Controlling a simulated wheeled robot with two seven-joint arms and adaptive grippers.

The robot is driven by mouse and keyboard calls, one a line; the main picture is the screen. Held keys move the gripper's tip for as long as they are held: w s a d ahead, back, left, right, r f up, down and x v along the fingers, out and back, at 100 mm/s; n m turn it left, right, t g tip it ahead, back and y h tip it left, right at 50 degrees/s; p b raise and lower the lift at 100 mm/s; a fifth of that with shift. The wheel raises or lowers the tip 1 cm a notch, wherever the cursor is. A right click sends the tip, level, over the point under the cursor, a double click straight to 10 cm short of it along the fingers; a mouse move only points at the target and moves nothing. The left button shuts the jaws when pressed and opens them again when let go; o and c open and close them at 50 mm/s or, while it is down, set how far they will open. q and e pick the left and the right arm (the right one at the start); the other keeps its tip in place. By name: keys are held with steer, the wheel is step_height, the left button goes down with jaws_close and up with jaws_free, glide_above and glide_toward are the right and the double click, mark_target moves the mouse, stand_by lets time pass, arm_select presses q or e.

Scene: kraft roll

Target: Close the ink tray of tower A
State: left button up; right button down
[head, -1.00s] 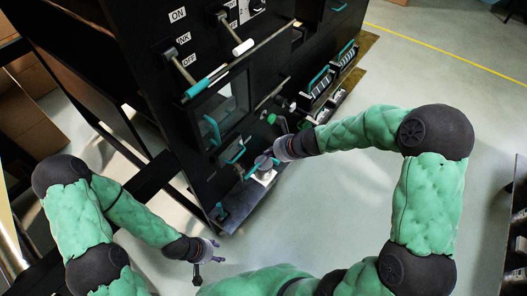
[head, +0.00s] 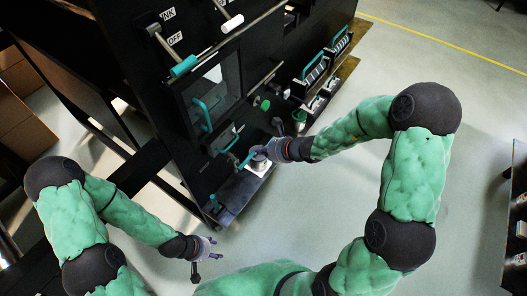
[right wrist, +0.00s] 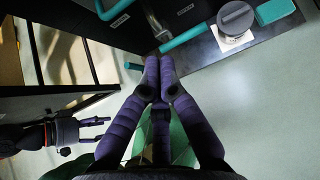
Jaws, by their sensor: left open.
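A black machine tower (head: 175,115) with teal handles stands in the head view; no letter A is readable. A low teal bar (head: 246,161) lies at its foot, beside my right gripper (head: 258,153). In the right wrist view this teal bar (right wrist: 187,37) runs behind the fingertips of my right gripper (right wrist: 160,65). Those fingers are together; whether they touch the bar I cannot tell. I cannot make out for certain which part is the ink tray. My left gripper (head: 207,248) is open and empty, low over the floor, away from the machine.
A grey round knob or canister (right wrist: 235,18) on a white square sits on the dark ledge (right wrist: 205,50). A teal block (right wrist: 275,10) is beside it. A windowed door (head: 212,95) with a teal handle is above. The floor (head: 330,200) to the right is clear.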

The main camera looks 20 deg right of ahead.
mark_target(228, 139)
steer(key=w+a+f+b, duration=0.2)
steer(key=w+a+f, duration=0.1)
steer(key=w+a, duration=0.2)
steer(key=shift+w+a+f, duration=0.2)
steer(key=shift+w, duration=0.7)
steer(key=w+a, duration=0.1)
steer(key=w, duration=0.1)
steer(key=w+a+b, duration=0.1)
steer(key=w+a, duration=0.1)
steer(key=shift+w+a, duration=0.15)
steer(key=shift+a, duration=0.05)
